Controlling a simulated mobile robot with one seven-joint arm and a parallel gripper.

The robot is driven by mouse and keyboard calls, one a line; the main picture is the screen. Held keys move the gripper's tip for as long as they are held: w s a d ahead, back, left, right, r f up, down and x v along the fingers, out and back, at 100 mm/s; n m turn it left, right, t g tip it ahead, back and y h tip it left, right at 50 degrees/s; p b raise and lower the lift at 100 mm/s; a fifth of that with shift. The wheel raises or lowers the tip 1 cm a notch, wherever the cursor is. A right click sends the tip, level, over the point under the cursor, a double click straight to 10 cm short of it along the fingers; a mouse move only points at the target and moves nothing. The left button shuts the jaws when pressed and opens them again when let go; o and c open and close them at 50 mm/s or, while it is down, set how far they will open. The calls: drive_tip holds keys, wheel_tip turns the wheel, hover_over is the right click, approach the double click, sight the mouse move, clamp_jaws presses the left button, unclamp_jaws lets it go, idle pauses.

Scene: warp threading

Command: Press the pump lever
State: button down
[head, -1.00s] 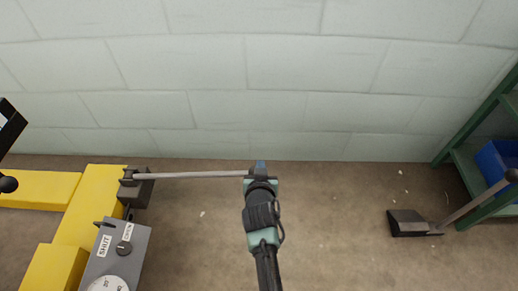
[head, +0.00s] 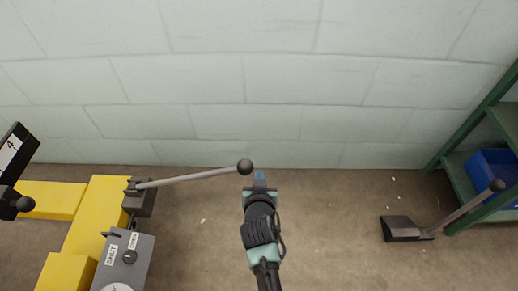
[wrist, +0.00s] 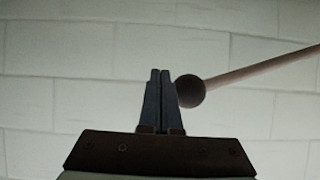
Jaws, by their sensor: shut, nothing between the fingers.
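The pump lever (head: 190,179) is a grey rod with a dark ball knob (head: 245,166). It runs from a dark pivot block (head: 140,200) beside the yellow frame, rising slightly toward the knob. My gripper (head: 260,174) is just right of the knob in the head view, fingers shut and empty. In the wrist view the shut fingertips (wrist: 160,72) point up, with the knob (wrist: 190,91) close to their right side and the rod (wrist: 262,66) going off to the right. I cannot tell whether the fingers touch the knob.
A grey valve box (head: 125,262) with labels and a knob stands beside the yellow frame (head: 98,215). On the right, a dark block (head: 405,229) has its own rod and ball knob, near a green shelf (head: 455,165) holding a blue bin (head: 485,170).

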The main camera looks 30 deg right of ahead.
drive_tip(key=p+v, duration=0.1)
drive_tip(key=v, duration=0.2)
drive_tip(key=p+v, duration=0.1)
drive_tip(key=v, duration=0.2)
drive_tip(key=shift+w+d+r, duration=0.15)
drive_tip(key=shift+d+r, duration=0.05)
drive_tip(key=shift+r, duration=0.1)
drive_tip(key=c, duration=1.5)
unclamp_jaws()
drive_tip(key=shift+c, duration=0.2)
